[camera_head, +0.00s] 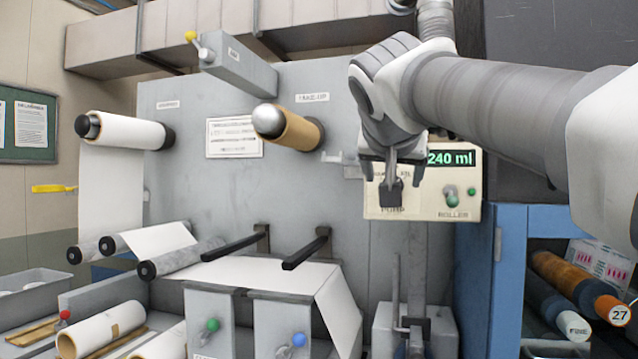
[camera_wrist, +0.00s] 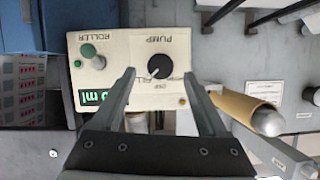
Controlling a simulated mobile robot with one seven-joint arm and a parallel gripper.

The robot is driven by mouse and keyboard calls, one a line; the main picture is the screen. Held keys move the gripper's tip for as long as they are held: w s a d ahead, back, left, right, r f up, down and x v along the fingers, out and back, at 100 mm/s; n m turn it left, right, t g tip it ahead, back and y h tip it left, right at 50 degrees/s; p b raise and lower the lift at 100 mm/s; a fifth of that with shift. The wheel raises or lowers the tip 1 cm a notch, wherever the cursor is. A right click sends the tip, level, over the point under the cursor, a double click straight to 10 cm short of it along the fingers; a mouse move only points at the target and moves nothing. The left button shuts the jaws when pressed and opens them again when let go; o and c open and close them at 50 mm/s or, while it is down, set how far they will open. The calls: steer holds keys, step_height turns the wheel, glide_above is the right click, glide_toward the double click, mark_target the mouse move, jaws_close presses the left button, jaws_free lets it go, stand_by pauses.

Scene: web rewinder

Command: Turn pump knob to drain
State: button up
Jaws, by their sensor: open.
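The control panel (camera_head: 430,200) is a cream box on the grey machine face, with a green display reading 240 ml. The pump knob is a round black dial in the wrist view (camera_wrist: 160,66), beside the upside-down PUMP label. Its pointer setting is too small to read for sure. My gripper (camera_wrist: 159,76) is open, with one finger on each side of the knob in that picture. Whether the fingers touch it, I cannot tell. In the head view my gripper (camera_head: 392,174) is in front of the panel's left part and covers much of the knob area.
On the same panel are a green roller button (camera_head: 451,196) and a small green lamp. A brown-cored roll (camera_head: 287,128) sticks out left of my gripper. A blue shelf (camera_head: 508,265) with rolls stands at the right. Several rollers and colored levers lie lower left.

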steer(key=shift+x, duration=1.5)
steer(key=shift+c, duration=0.2)
jaws_close()
